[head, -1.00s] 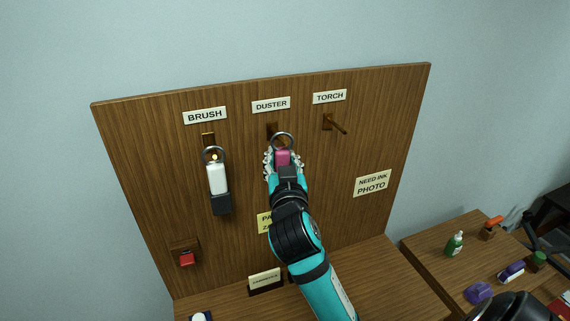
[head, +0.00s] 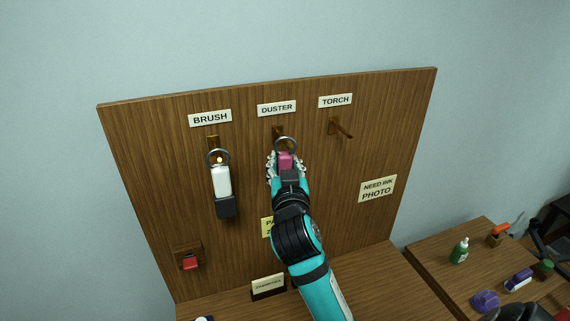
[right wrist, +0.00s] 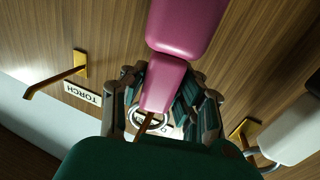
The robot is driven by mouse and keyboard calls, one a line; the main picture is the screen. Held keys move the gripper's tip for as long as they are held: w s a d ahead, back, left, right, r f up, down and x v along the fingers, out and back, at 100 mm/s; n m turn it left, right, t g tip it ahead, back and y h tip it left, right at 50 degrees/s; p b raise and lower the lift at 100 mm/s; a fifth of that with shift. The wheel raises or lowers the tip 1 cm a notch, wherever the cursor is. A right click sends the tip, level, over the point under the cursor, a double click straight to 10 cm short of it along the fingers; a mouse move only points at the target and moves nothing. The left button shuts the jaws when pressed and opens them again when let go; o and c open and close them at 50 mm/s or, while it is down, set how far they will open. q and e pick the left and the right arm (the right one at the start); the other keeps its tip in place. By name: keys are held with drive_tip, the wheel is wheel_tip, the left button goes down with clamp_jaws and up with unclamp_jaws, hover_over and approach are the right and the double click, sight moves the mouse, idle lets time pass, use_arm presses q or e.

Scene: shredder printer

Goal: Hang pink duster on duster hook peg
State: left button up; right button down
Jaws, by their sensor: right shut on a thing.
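The pink duster (head: 286,160) has a metal ring (head: 285,143) at its upper end. My right gripper (head: 286,166) is shut on the duster's pink handle and holds it up before the board, below the DUSTER label (head: 277,108). The right wrist view also shows the pink duster (right wrist: 185,25) between the fingers (right wrist: 163,95). The duster hook peg (head: 278,131) is just behind and above the ring and partly hidden. In the right wrist view the peg (right wrist: 150,123) overlaps the ring; I cannot tell whether the ring is around it. My left gripper is not in view.
A white and dark brush (head: 222,182) hangs by its ring on the left peg. The TORCH peg (head: 340,128) on the right is bare. A red button (head: 190,263) is low on the wooden board (head: 160,180). A side table (head: 440,262) with small items stands right.

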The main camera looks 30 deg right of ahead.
drive_tip(key=c, duration=0.9)
unclamp_jaws()
drive_tip(key=shift+c, duration=0.2)
drive_tip(key=shift+s+a, duration=0.15)
drive_tip(key=shift+s, duration=0.1)
drive_tip(key=v, duration=0.7)
